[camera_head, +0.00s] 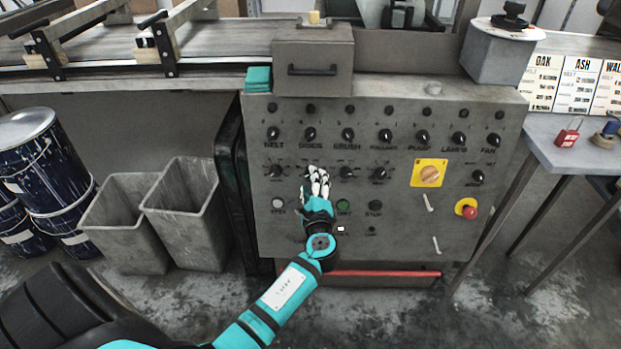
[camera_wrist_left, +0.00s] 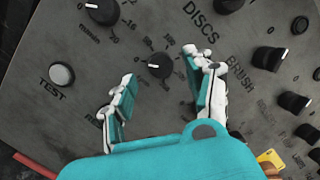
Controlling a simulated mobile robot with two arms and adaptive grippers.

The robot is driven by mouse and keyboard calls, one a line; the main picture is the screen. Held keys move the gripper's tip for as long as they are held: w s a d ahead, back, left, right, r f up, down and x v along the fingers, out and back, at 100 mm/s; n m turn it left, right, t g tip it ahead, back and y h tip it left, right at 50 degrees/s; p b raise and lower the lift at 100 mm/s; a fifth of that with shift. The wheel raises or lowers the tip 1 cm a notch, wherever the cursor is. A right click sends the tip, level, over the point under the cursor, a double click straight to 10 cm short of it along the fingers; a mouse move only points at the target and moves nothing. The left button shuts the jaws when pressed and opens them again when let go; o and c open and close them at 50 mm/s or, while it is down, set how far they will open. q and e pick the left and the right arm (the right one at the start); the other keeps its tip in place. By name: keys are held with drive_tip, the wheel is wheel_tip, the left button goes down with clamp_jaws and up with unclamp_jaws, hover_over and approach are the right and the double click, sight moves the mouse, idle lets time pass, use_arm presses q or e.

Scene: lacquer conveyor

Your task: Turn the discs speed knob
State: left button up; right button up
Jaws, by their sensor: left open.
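The discs speed knob (camera_wrist_left: 159,65) is a small black dial with a white pointer line and a printed scale, below the DISCS label in the left wrist view. The pointer faces left in that view. My left gripper (camera_wrist_left: 158,66) is open, with one finger on each side of the knob and visible gaps between. In the head view my left gripper (camera_head: 317,173) is in front of the grey control panel (camera_head: 400,235) and hides most of this knob. My right gripper is not in view.
Nearby are the upper DISCS knob (camera_head: 310,134), the neighbouring speed knobs (camera_head: 275,172) (camera_head: 347,173), a white TEST button (camera_head: 278,204) and a green button (camera_head: 344,206).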

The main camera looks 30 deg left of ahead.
use_arm(q)
drive_tip(key=v, duration=0.9)
drive_tip(key=shift+s, duration=0.2)
drive_tip(key=shift+d, duration=0.1)
